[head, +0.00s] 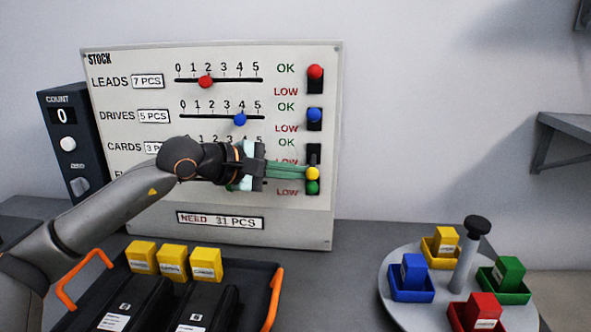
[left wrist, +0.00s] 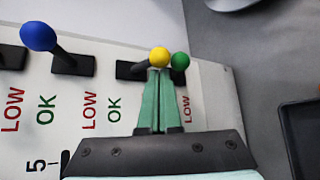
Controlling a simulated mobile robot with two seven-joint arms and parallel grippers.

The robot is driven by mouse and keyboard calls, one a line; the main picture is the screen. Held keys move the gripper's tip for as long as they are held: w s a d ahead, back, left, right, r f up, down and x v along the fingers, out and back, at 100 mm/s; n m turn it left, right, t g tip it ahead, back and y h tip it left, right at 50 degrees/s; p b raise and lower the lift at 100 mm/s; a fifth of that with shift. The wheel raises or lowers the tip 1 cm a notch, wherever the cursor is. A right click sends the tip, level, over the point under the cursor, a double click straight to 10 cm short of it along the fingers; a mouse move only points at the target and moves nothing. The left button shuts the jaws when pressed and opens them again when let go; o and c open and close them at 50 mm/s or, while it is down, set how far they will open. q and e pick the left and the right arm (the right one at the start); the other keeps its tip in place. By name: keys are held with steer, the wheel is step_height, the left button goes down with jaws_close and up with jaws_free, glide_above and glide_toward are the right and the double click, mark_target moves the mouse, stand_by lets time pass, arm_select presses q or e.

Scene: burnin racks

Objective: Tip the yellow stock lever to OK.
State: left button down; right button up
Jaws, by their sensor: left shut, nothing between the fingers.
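The yellow lever knob (head: 312,173) is on the right side of the STOCK board (head: 220,62), in the CARDS row, tilted down toward LOW. It also shows in the left wrist view (left wrist: 159,57), close to the green knob (left wrist: 180,61). My left gripper (head: 303,173) is shut and empty, its green fingers pointing at the yellow knob. In the left wrist view the fingertips (left wrist: 158,71) appear right at the knob; whether they touch it I cannot tell. My left arm hides part of the CARDS row and the row below. My right gripper is not in view.
The red knob (head: 315,72) and blue knob (head: 314,115) above are up at OK; the green knob (head: 312,187) is low, just below yellow. A black tray (head: 262,282) with orange handles and a round carousel (head: 395,306) with coloured bins stand in front. A COUNT box (head: 62,97) stands left.

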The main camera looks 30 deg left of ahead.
arm_select(q)
steer(key=shift+r+p, duration=0.2)
steer(key=shift+p, duration=0.2)
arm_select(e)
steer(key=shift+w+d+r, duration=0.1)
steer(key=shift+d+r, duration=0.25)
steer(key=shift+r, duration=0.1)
arm_select(q)
steer(key=shift+n, duration=0.3)
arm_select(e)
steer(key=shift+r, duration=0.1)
arm_select(q)
steer(key=shift+g+p, duration=0.3)
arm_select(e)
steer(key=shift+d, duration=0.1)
